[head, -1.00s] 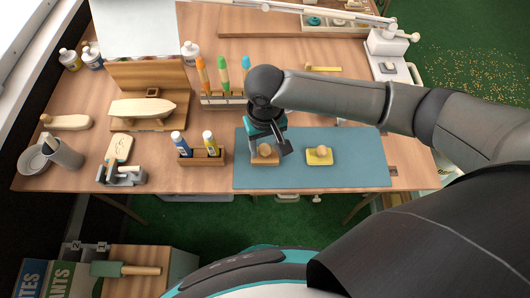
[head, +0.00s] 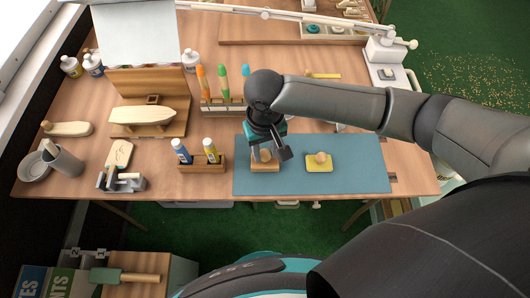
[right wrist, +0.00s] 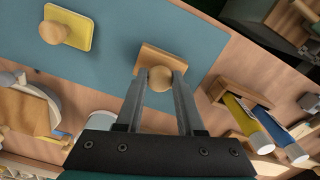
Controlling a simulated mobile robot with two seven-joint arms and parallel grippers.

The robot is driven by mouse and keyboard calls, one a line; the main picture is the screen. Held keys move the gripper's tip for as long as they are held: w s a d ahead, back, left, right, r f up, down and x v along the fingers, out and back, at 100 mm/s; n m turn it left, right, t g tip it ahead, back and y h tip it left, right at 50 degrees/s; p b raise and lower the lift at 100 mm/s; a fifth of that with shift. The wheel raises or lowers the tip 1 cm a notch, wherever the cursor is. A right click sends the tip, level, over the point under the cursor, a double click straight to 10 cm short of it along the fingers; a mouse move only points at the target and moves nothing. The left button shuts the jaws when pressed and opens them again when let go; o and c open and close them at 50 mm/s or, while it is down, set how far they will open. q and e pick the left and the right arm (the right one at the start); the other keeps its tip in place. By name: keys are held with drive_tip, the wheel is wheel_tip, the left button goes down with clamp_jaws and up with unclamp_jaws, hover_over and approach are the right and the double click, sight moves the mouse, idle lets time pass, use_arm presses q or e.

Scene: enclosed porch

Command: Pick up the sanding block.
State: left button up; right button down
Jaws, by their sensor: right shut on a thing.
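The sanding block, a brown wooden block with a round pale knob (head: 265,167), sits at the left part of the blue mat. In the right wrist view the block (right wrist: 150,58) shows beyond the fingertips, with its knob between them. My right gripper (head: 268,155) comes from above and is shut on the knob; the fingers hide part of the block in the head view. I cannot see a clear gap between block and mat. My left gripper is not in view.
A yellow block with a similar knob (head: 319,164) lies just right on the blue mat (head: 355,170). A wooden holder (head: 203,166) with blue and yellow tubes stands left. Upright orange, green and blue tools in a rack (head: 222,104) stand behind. The mat's right part is clear.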

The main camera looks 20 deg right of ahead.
sight(265, 154)
wheel_tip(265, 154, up, 19)
drive_tip(key=p, duration=0.5)
drive_tip(key=shift+r, duration=0.15)
drive_tip(key=c, duration=1.1)
unclamp_jaws()
clamp_jaws()
